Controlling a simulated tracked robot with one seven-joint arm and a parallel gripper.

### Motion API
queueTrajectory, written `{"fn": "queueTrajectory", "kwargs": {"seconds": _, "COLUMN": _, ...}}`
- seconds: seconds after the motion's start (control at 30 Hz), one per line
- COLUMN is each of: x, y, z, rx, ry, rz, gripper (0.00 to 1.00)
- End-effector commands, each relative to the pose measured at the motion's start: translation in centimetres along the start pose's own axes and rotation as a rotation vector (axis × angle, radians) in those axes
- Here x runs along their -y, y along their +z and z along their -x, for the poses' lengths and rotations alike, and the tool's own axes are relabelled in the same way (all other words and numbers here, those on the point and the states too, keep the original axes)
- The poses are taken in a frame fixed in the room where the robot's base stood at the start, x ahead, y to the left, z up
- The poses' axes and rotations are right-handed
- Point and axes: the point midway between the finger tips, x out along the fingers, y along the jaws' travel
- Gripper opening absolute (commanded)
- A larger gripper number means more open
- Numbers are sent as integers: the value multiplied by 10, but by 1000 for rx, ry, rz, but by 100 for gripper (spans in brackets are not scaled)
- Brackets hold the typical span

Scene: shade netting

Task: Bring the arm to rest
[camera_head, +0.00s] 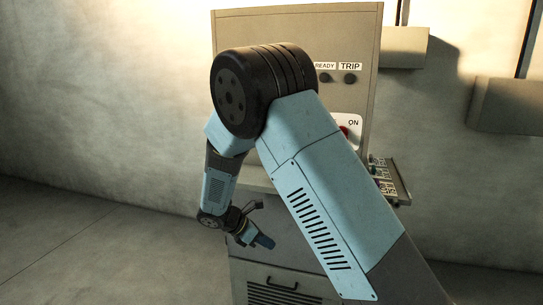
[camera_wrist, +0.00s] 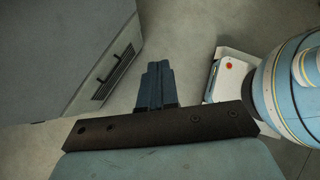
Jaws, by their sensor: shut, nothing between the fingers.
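My arm is bent in front of a beige control cabinet in the head view, its upper link rising to a dark joint and its forearm hanging down. My gripper (camera_head: 264,241) points down and to the right in front of the cabinet's lower part. In the wrist view my gripper (camera_wrist: 157,84) shows its blue fingers together, with nothing between them. It touches nothing that I can see; bare floor lies beyond the fingers.
The cabinet (camera_head: 290,22) carries READY and TRIP lamps (camera_head: 350,78) and a red switch marked ON, partly hidden by my arm. Boxes (camera_head: 505,105) hang on the right wall. Floor (camera_head: 60,240) at left is clear.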

Motion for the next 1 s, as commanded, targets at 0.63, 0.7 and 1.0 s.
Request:
{"fn": "queueTrajectory", "kwargs": {"seconds": 0.63, "x": 114, "y": 160, "z": 29, "rx": -371, "ry": -91, "rz": -733, "gripper": 0}}
{"fn": "queueTrajectory", "kwargs": {"seconds": 0.7, "x": 129, "y": 173, "z": 32, "rx": -407, "ry": -99, "rz": -812, "gripper": 0}}
{"fn": "queueTrajectory", "kwargs": {"seconds": 1.0, "x": 195, "y": 218, "z": 44, "rx": -551, "ry": -138, "rz": -1145, "gripper": 0}}
